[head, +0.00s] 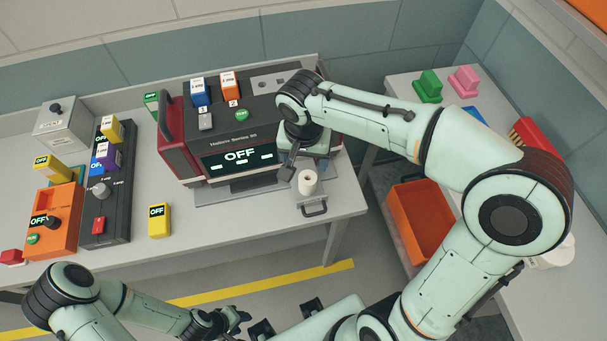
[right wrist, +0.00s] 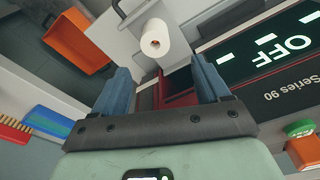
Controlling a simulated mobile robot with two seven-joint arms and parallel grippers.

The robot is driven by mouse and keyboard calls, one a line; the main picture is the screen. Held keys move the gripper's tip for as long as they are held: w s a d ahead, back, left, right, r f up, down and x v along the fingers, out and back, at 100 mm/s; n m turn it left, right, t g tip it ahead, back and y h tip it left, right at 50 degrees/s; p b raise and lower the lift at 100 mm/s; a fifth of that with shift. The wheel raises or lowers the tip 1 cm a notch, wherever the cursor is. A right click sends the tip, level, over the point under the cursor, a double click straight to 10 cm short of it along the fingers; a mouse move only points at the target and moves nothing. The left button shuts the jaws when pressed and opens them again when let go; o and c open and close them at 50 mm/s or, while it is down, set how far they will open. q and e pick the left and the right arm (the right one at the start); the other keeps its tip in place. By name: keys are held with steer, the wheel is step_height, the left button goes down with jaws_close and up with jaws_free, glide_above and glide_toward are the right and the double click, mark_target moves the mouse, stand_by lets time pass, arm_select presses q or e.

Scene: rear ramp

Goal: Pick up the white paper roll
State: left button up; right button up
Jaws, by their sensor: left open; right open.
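The white paper roll (head: 307,184) stands on a small grey plate with a dark handle (head: 315,209), at the front right corner of the Series 90 machine (head: 240,135). In the right wrist view the roll (right wrist: 156,38) shows its end with the core hole, beyond the fingertips and roughly between them. My left gripper (head: 240,318) is open and empty, low in front of the table.
An orange bin (head: 420,215) sits right of the table. Switch boxes and coloured blocks, such as a yellow OFF block (head: 159,220), stand on the left. A white rounded object (head: 555,256) is partly hidden behind my right arm. The table front near the yellow block is clear.

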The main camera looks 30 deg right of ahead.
glide_above(308, 180)
steer(key=f, duration=0.4)
steer(key=shift+s+a+f, duration=0.25)
steer(key=shift+a+f, duration=0.1)
steer(key=shift+w+f, duration=0.2)
steer(key=shift+f, duration=0.3)
steer(key=f, duration=0.5)
steer(key=shift+d, duration=0.3)
steer(key=shift+r, duration=0.1)
steer(key=c, duration=1)
